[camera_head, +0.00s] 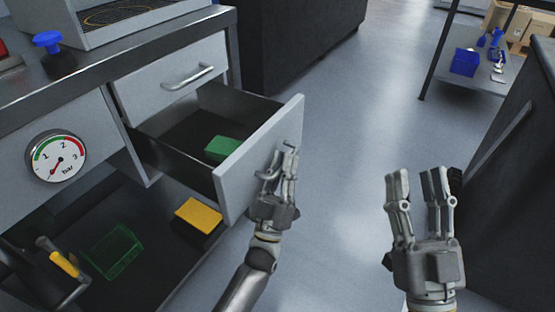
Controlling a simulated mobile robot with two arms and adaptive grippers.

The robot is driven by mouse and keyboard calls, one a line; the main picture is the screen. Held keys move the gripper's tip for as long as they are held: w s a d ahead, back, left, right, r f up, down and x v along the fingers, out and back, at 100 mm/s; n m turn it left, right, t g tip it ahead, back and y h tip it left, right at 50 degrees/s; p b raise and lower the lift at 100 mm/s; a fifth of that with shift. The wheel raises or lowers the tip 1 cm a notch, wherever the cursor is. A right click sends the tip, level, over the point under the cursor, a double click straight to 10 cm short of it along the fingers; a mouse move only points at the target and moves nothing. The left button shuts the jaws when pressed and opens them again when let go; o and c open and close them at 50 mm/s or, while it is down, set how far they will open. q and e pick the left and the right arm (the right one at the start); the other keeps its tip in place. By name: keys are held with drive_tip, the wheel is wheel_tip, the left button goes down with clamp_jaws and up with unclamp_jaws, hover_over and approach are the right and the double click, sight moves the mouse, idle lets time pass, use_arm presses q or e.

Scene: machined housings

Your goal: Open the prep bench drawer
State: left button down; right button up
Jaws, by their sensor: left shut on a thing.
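The prep bench (40,95) stands at the left with a grey drawer front above and an open drawer below it. The open drawer (235,180) is pulled well out, its dark inside showing and a green block (221,147) lying in it. My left gripper (279,163) is at the front of this drawer, shut on its handle (290,144), which is mostly hidden by the fingers. The upper drawer (150,88) is closed, with a bar handle (188,77). My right gripper (420,185) is open and empty over the floor at the right.
A pressure gauge (56,156) is on the bench front. A yellow-topped box (199,215) and a green crate (112,252) are below the drawer. A dark cabinet (500,150) stands at the right edge. The floor between is clear.

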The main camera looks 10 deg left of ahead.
use_arm(q)
drive_tip(key=c, duration=1.5)
unclamp_jaws()
drive_tip(key=shift+f, duration=0.1)
drive_tip(key=v, duration=1.2)
drive_tip(key=shift+s, duration=0.1)
